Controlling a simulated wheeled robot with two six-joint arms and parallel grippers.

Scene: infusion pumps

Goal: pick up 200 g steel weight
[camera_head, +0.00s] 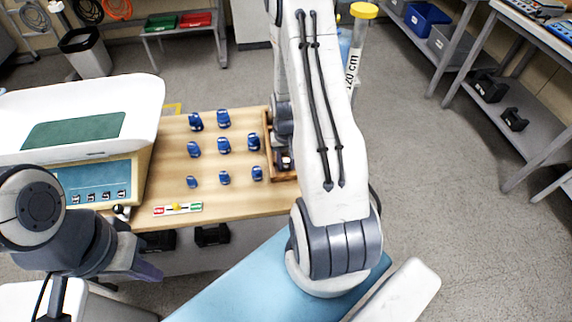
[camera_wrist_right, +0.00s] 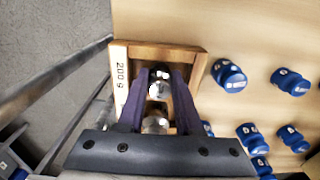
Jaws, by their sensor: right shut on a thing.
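A shiny steel weight (camera_wrist_right: 158,87) stands in a wooden box (camera_wrist_right: 204,62) whose rim label reads 200 g. My right gripper (camera_wrist_right: 160,80) reaches into the box from above, with its two dark fingers shut on the weight, one on each side. Another shiny steel piece (camera_wrist_right: 155,123) shows behind it, partly hidden by the gripper body. In the head view the wooden box (camera_head: 284,178) is at the table's right edge, mostly behind my right arm, with the right gripper (camera_head: 285,160) in it. My left gripper (camera_head: 148,272) hangs at lower left, seen side-on, away from the weights.
Several blue weights (camera_head: 224,145) stand in rows left of the box on the wooden table (camera_head: 165,160). A baby scale (camera_head: 140,95) stands at the table's left. A yellow-topped tube (camera_head: 358,40) is behind my right arm. Shelves (camera_head: 480,60) stand at right, beyond open floor.

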